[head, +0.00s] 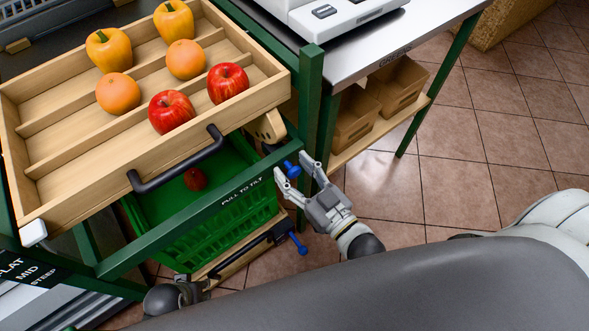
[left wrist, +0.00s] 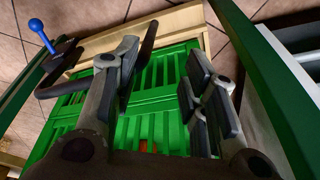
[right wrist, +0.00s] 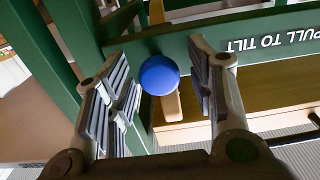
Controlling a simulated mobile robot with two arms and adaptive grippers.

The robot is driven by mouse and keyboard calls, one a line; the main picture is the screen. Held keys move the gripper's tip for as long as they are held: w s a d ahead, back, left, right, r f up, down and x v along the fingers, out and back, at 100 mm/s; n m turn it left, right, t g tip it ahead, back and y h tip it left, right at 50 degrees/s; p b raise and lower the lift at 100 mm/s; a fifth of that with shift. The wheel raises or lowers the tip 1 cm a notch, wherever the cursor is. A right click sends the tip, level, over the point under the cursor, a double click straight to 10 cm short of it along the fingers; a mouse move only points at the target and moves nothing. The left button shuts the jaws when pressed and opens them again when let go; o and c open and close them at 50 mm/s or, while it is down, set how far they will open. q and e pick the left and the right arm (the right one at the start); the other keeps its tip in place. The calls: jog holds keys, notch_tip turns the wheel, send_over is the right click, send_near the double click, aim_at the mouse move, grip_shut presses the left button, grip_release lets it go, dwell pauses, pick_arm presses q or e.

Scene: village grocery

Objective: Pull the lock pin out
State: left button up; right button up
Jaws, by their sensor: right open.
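The lock pin has a round blue knob (head: 292,168) on the green frame's right corner, beside the tilting wooden tray (head: 75,205). My right gripper (head: 297,172) is at this knob with its fingers apart. In the right wrist view the blue knob (right wrist: 159,75) sits between the open fingers (right wrist: 160,95), and neither finger visibly touches it. My left gripper (head: 190,288) is low at the frame's front, partly cut off by my own body. In the left wrist view its fingers (left wrist: 160,85) are apart above the green crate (left wrist: 92,112).
A second blue knob (head: 298,244) is on a black bar lower down. The tray holds oranges, apples and yellow peppers, with a black handle (head: 176,160) in front. A red apple (head: 195,179) lies in the crate.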

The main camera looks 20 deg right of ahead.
aim_at(296, 174)
jog(key=shift+w, duration=0.2)
grip_shut()
dwell(0.3)
jog(key=shift+s, duration=0.25)
jog(key=p+v, duration=0.1)
jog(key=v, duration=0.1)
jog(key=shift+s+d+p, duration=0.15)
jog(key=shift+s+p, duration=0.15)
pick_arm(q)
jog(key=f, duration=0.1)
jog(key=s+f, duration=0.1)
jog(key=f, duration=0.1)
jog(key=s+f, duration=0.1)
jog(key=f, duration=0.1)
jog(key=shift+s+a, duration=0.1)
jog(key=shift+a, duration=0.1)
pick_arm(e)
grip_release()
jog(key=shift+s, duration=0.2)
pick_arm(q)
jog(key=shift+d, duration=0.1)
